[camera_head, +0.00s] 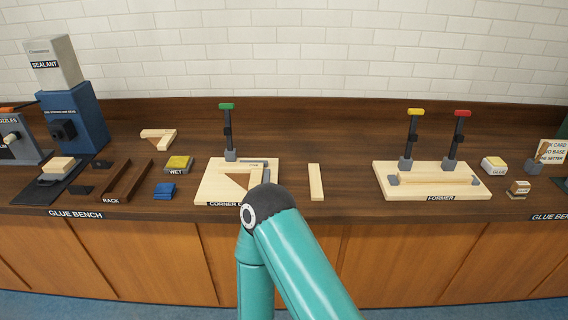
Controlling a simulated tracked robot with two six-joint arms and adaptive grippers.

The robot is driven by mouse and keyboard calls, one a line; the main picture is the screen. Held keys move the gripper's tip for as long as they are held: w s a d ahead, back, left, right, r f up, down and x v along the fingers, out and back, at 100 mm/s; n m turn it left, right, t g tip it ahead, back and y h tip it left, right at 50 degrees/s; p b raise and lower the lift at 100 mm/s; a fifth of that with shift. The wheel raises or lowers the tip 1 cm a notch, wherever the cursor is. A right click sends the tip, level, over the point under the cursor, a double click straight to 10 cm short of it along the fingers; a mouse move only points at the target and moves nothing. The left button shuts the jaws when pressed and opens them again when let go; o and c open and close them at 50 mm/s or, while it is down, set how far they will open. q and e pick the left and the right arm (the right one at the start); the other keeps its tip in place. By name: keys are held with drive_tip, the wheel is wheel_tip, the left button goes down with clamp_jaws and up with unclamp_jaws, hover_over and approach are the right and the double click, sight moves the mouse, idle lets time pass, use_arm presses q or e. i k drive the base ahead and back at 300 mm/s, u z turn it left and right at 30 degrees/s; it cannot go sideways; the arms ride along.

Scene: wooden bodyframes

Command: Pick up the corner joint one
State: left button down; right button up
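A small L-shaped wooden corner piece with a brown triangular inset (158,136) lies flat at the back left of the bench. A similar corner piece (238,181) lies on the pale corner board (209,186), beside a green-topped clamp (228,130). I cannot tell by any label which is corner joint one. One of my teal arms rises from the bottom middle, and its dark joint covers part of the corner board and its label. Neither gripper shows, and no gripper is seen touching either corner piece.
A loose wooden strip (316,182) lies right of the corner board. The former board (480,186) with two upright clamps stands at right. A brown rack (117,186), a yellow-topped WET block (178,163) and a blue block (164,191) are at left. Bench between the boards is mostly clear.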

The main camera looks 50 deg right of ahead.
sight(247, 176)
drive_tip(key=z, duration=0.3)
drive_tip(key=i, duration=0.8)
drive_tip(key=z, duration=0.45)
drive_tip(key=k, duration=0.85)
drive_tip(key=z, duration=0.2)
drive_tip(key=i, duration=0.85)
drive_tip(key=u, duration=0.05)
